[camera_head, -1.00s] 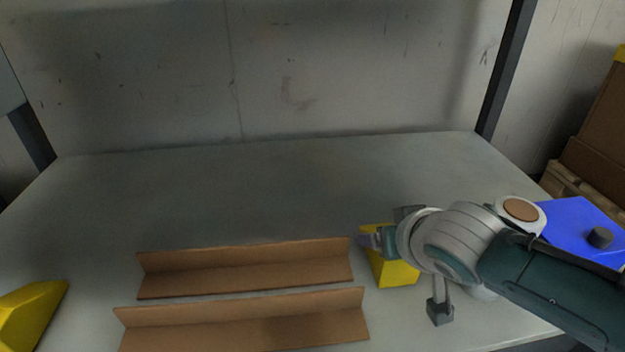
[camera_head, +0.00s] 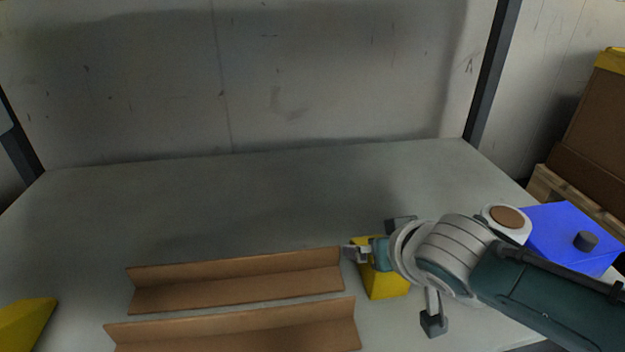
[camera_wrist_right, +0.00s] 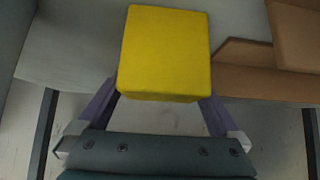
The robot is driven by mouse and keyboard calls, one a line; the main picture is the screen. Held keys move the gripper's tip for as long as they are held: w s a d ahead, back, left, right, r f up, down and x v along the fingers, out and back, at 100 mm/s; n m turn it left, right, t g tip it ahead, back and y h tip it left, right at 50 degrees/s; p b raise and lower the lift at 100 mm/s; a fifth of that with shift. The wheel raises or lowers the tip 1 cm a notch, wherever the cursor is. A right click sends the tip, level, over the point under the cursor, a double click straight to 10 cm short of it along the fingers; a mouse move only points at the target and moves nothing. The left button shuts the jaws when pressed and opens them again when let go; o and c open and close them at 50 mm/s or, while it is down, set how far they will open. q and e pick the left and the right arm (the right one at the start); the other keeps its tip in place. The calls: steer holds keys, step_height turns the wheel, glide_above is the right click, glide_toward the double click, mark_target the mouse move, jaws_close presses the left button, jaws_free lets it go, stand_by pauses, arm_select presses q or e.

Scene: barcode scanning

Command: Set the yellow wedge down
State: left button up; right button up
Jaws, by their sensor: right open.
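A yellow wedge (camera_head: 388,284) stands on the grey table, just right of the cardboard strips in the head view. My right gripper (camera_head: 366,254) is at its upper part, with one finger showing past its left side. In the right wrist view the wedge (camera_wrist_right: 165,50) shows a flat yellow face in front of my right gripper (camera_wrist_right: 158,104). The open fingers lie on either side of it, their tips partly hidden by the wedge. Any contact between fingers and wedge cannot be made out. My left gripper is out of view.
Two folded cardboard strips (camera_head: 235,284) lie left of the wedge. Another yellow piece (camera_head: 24,324) is at the left edge. A blue box (camera_head: 570,238) with a dark knob stands at the right. The table's back area (camera_head: 220,210) is clear.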

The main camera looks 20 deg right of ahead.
steer(key=s+a+r+n+g+y+p, duration=0.1)
steer(key=s+a+r+n+g+p, duration=0.1)
steer(key=s+r, duration=0.7)
steer(key=s+a+r+n+g+y+p, duration=0.1)
steer(key=s+a+r+n+g+p, duration=0.1)
steer(key=s+r, duration=0.7)
steer(key=s+a+g+p, duration=0.1)
steer(key=s+a+p, duration=0.1)
steer(key=s, duration=0.4)
steer(key=shift+s+a+n+p, duration=0.25)
steer(key=shift+a+n+p, duration=0.1)
steer(key=shift+p, duration=0.55)
steer(key=shift+r, duration=0.1)
